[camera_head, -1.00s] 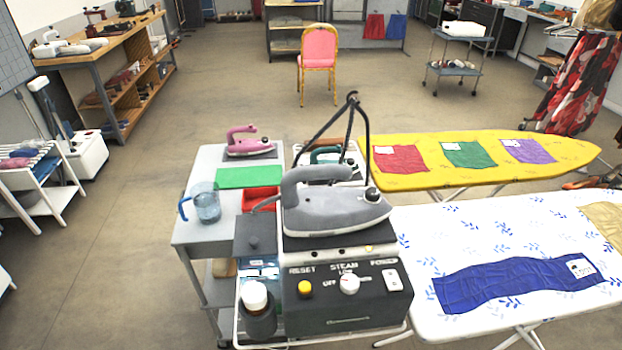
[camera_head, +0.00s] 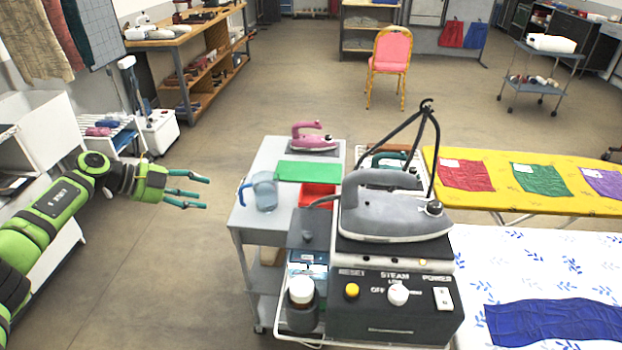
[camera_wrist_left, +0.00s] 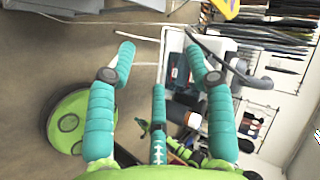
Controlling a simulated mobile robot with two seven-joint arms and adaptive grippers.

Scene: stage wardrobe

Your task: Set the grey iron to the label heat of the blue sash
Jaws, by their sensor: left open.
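The grey iron (camera_head: 392,214) rests on top of its dark steam station (camera_head: 396,312) in the head view. The station's front has a yellow button, a white steam knob (camera_head: 398,294) and a power switch (camera_head: 442,298). The grey iron's own dial (camera_head: 434,208) is at its right end. The blue sash (camera_head: 560,322) lies on the white ironing board, cut off at the right edge, its label out of view. My left gripper (camera_head: 188,190) is open and empty, left of the grey trolley and apart from it. It also shows open in the left wrist view (camera_wrist_left: 160,75). My right gripper is not in view.
The grey trolley (camera_head: 243,222) carries a pink iron (camera_head: 313,140), a green mat (camera_head: 308,171), a red tray and a blue jug (camera_head: 265,190). A yellow board (camera_head: 530,203) holds red, green and purple cloths. Floor between my left gripper and the trolley is clear.

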